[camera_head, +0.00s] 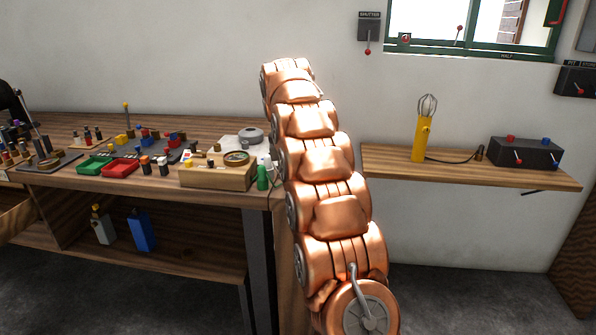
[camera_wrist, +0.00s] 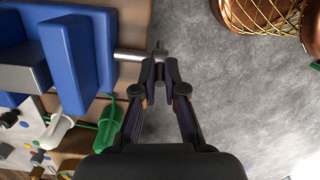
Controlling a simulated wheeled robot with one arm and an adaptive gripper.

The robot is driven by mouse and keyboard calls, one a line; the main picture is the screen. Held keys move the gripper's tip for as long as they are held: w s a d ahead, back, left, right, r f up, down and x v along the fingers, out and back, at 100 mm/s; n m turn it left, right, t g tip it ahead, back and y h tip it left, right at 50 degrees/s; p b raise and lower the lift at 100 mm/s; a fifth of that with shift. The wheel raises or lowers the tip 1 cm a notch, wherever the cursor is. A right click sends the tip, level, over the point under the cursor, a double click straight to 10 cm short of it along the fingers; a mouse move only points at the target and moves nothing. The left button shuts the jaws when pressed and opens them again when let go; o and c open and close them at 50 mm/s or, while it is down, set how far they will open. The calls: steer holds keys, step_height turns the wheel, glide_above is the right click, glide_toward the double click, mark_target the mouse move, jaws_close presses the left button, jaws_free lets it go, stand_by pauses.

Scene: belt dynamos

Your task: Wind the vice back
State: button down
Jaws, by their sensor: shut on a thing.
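The blue vice (camera_wrist: 80,60) fills the left of the wrist view, at the bench edge. Its grey metal screw (camera_wrist: 130,54) sticks out to the right, with a thin handle (camera_wrist: 160,46) across its end. My gripper (camera_wrist: 166,75) is shut on the handle at the screw's end; the fingertips hide part of it. In the head view, the vice and my gripper cannot be made out; my copper arm stands in front of that part of the bench.
The wooden bench (camera_head: 225,202) at the left holds red and green trays (camera_head: 120,168) and many small parts. A shelf (camera_head: 400,170) at the right carries a yellow lamp (camera_head: 421,140) and a dark switch box (camera_head: 525,152). Grey floor (camera_wrist: 240,110) lies open beside the vice.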

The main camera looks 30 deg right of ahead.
steer(key=g+h+p, duration=0.2)
steer(key=p, duration=0.6)
steer(key=w+a+f+g+h+p, duration=0.1)
steer(key=g+h+p, duration=0.1)
steer(key=p, duration=0.6)
steer(key=a+g+h+p, duration=0.1)
steer(key=g+h+p, duration=0.1)
steer(key=p, duration=0.6)
steer(key=shift+w+f+h, duration=0.25)
steer(key=shift+f+h, duration=0.05)
steer(key=shift+h, duration=0.4)
steer(key=shift+f+g+h+p, duration=0.3)
steer(key=shift+f+g+p, duration=0.15)
steer(key=shift+p, duration=1.35)
steer(key=c, duration=1.2)
jaws_free()
steer(key=shift+w+r, duration=0.1)
steer(key=shift+r, duration=0.05)
steer(key=shift+c, duration=0.2)
steer(key=t+y+b, duration=0.1)
steer(key=b, duration=0.5)
steer(key=shift+d, duration=0.1)
steer(key=b, duration=0.3)
steer(key=t+y+b, duration=0.1)
steer(key=b, duration=0.2)
steer(key=y+b, duration=0.1)
steer(key=b, duration=0.3)
steer(key=shift+s+d+r+t, duration=0.2)
steer(key=shift+s+r+t, duration=0.05)
steer(key=shift+r+t, duration=0.1)
